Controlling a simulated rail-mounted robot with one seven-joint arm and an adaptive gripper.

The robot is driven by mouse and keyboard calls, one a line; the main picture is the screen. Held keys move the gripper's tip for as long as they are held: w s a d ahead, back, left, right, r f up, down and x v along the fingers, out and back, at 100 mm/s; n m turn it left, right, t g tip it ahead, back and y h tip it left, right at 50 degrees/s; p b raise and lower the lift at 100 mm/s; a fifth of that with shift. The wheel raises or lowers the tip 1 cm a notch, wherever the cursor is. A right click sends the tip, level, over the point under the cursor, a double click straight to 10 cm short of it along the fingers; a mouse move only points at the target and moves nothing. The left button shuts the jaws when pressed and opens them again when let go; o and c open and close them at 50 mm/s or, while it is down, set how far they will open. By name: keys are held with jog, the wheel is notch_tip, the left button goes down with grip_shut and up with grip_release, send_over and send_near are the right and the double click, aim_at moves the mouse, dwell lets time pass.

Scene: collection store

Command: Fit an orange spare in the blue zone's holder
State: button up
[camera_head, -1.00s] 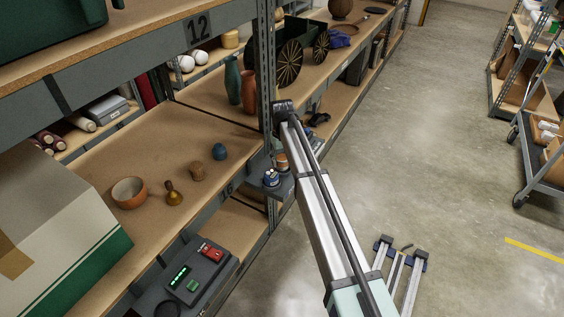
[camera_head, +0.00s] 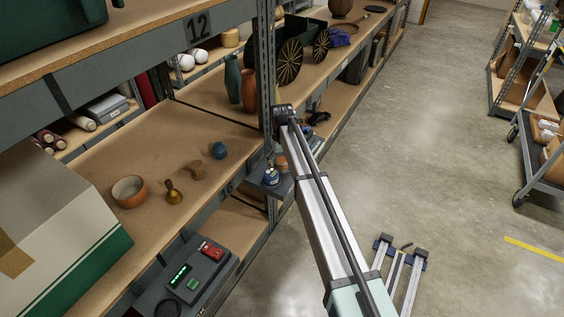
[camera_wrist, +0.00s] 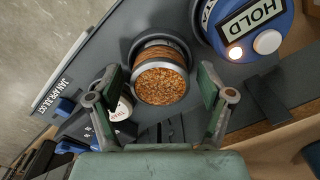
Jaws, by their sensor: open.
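A round canister filled with orange granules (camera_wrist: 160,84) stands in the wrist view, with a metal rim and its top facing the camera. My gripper (camera_wrist: 158,92) is open, with one finger on each side of this canister; I cannot tell whether they touch it. A blue round device marked HOLD (camera_wrist: 250,30) stands at upper right with a lit lamp. It also shows in the head view (camera_head: 271,177), on a small grey ledge. I cannot identify the blue zone's holder.
A grey tray surface (camera_wrist: 100,50) carries the canisters. In the head view, a bowl (camera_head: 129,191), a brass bell (camera_head: 173,194), a wooden piece (camera_head: 198,171) and a blue dome (camera_head: 219,150) stand on the shelf. The shelf upright (camera_head: 267,75) is close to my arm.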

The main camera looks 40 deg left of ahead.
aim_at(282, 160)
notch_tip(282, 160, up, 12)
jog(key=r, duration=0.1)
jog(key=w+d+f+m+g+h, duration=0.1)
jog(key=w+d+f+m, duration=0.15)
jog(key=d+f, duration=2.05)
jog(key=s+d+f+m+g, duration=0.1)
jog(key=s+d+f+m, duration=0.15)
jog(key=d+f, duration=0.45)
jog(key=s+d+f+m+g, duration=0.1)
jog(key=s+d+f, duration=0.25)
jog(key=d, duration=0.85)
jog(key=s+d+f+m, duration=0.1)
jog(key=s+d+f, duration=0.55)
jog(key=d, duration=0.35)
jog(key=s+d+f+m+g, duration=0.1)
jog(key=s+d, duration=0.5)
jog(key=s, duration=0.4)
jog(key=s+d+f+m+g, duration=0.1)
jog(key=s+d+m, duration=0.1)
jog(key=s+d, duration=0.4)
jog(key=s+d+f+m+g+y, duration=0.1)
jog(key=s+d, duration=0.5)
jog(key=s, duration=0.8)
jog(key=shift+d+f+m+g, duration=0.15)
jog(key=shift+f+m+g, duration=0.25)
jog(key=shift+f+m, duration=0.25)
jog(key=shift+r, duration=0.1)
